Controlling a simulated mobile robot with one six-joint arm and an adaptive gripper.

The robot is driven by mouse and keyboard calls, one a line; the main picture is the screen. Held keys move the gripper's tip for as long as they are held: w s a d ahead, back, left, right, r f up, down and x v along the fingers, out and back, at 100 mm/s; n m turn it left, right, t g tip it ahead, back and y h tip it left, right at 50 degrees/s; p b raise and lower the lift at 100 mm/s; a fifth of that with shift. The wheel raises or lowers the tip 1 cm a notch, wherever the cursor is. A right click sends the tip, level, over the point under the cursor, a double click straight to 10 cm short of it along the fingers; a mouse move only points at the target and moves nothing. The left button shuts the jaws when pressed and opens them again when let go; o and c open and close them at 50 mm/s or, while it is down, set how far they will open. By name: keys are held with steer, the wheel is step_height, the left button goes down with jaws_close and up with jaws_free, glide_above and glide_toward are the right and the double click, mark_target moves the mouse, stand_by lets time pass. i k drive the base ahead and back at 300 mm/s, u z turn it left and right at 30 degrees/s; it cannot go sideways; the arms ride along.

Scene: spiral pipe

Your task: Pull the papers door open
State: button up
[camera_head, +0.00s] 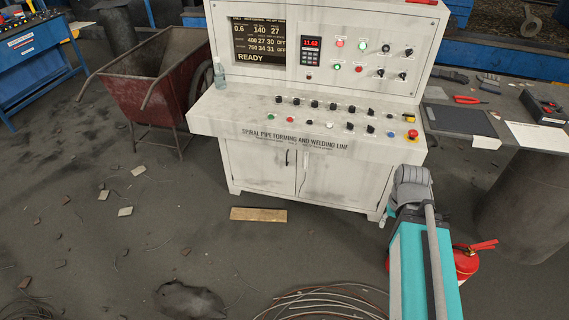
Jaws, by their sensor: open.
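A worn white control console has a lower cabinet with two doors, both looking shut. The left door (254,172) has a dark upright handle (287,158) near its right edge. The right door (341,182) has a pale upright handle or strip (304,168) near its left edge. No label reading "papers" is legible on either door. My teal and grey arm rises from the lower right and reaches the console's right front corner. The fingers of my gripper do not show.
A wooden board (258,214) lies in front of the doors. A wire coil (322,303) and dark lump (190,300) lie nearer. A red fire extinguisher (467,262) stands beside my arm. A red cart (150,85) is at left. Floor before the cabinet is mostly clear.

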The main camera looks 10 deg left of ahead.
mark_target(255, 166)
steer(key=k, duration=1.1)
steer(key=u, duration=0.55)
steer(key=i, duration=2)
steer(key=z, duration=0.5)
